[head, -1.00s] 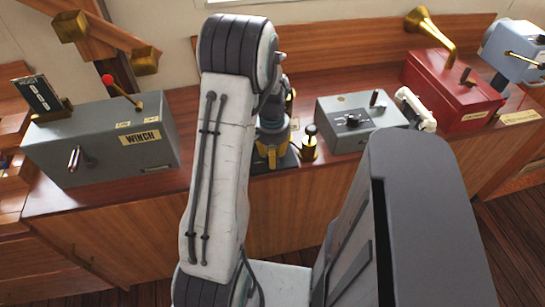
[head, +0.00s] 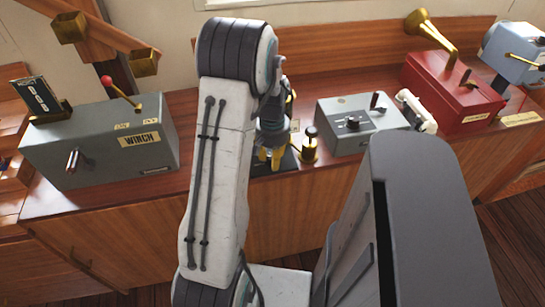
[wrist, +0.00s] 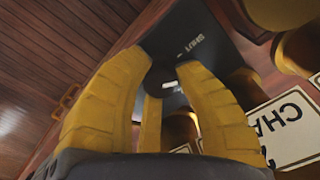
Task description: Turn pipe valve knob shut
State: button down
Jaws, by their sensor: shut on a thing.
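My gripper (head: 277,160) points down at a black plate on the wooden console, partly hidden behind my arm in the head view. In the wrist view its thick yellow fingers (wrist: 164,70) are closed around a small dark knob (wrist: 162,76), the pipe valve knob, of which only a little shows between the fingertips. The black plate (wrist: 222,50) under it carries small white lettering that seems to read SHUT. The knob's exact angle is hidden by the fingers.
A brass fitting (head: 309,148) stands close right of my gripper. A grey winch box (head: 98,145) is at left. A white label plate (wrist: 290,125) lies nearby.

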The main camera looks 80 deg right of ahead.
jog(key=c, duration=0.9)
grip_release()
jog(key=shift+a+f, duration=0.1)
jog(key=shift+a, duration=0.05)
jog(key=shift+o, duration=0.2)
jog(key=shift+r, duration=0.3)
notch_tip(320, 180, up, 12)
jog(key=shift+f, duration=0.25)
